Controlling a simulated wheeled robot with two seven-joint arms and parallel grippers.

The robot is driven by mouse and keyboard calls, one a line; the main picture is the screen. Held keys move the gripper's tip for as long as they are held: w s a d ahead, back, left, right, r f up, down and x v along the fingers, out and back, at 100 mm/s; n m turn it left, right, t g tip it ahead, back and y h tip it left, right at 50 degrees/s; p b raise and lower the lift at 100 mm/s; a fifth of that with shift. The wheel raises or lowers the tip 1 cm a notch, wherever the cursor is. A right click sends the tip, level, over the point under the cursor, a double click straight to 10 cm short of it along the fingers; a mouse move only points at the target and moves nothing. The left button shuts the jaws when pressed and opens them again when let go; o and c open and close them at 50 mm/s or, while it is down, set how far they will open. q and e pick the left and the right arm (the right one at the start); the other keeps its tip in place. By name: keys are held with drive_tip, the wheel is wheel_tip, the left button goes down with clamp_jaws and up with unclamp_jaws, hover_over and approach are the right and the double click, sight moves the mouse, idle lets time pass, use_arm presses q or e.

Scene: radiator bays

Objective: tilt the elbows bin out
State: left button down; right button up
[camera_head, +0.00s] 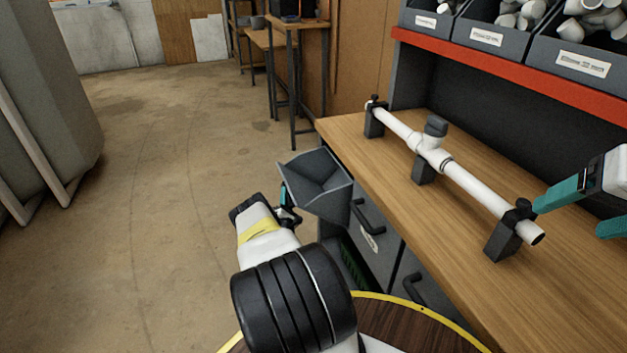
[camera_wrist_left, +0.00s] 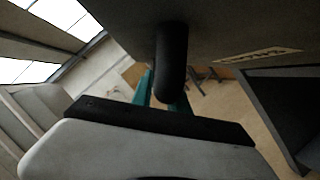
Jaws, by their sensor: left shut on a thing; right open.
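A grey bin (camera_head: 318,185) leans out from the bench front in the head view, its open top facing up. I see only bare grey walls inside. My left gripper (camera_head: 284,203) is at its outer face, on the side away from the bench. In the left wrist view, the teal fingers of my left gripper (camera_wrist_left: 162,92) are shut around the bin's black handle (camera_wrist_left: 172,60). A pale label (camera_wrist_left: 258,55) is on the bin's face, too small to read. My right gripper (camera_head: 567,217) is open and empty over the bench at the right edge.
A wooden bench top (camera_head: 445,218) carries a white pipe (camera_head: 478,188) on black supports. Below it are grey fronts with black handles (camera_head: 368,216). Bins of white fittings (camera_head: 595,22) stand on a red-edged shelf (camera_head: 500,76). The floor (camera_head: 165,190) to the left is clear.

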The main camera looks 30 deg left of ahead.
use_arm(q)
drive_tip(key=shift+f, duration=0.15)
drive_tip(key=c, duration=1.3)
unclamp_jaws()
drive_tip(key=shift+s, duration=0.1)
drive_tip(key=v, duration=0.7)
drive_tip(key=shift+s+d, duration=0.2)
drive_tip(key=shift+s, duration=0.05)
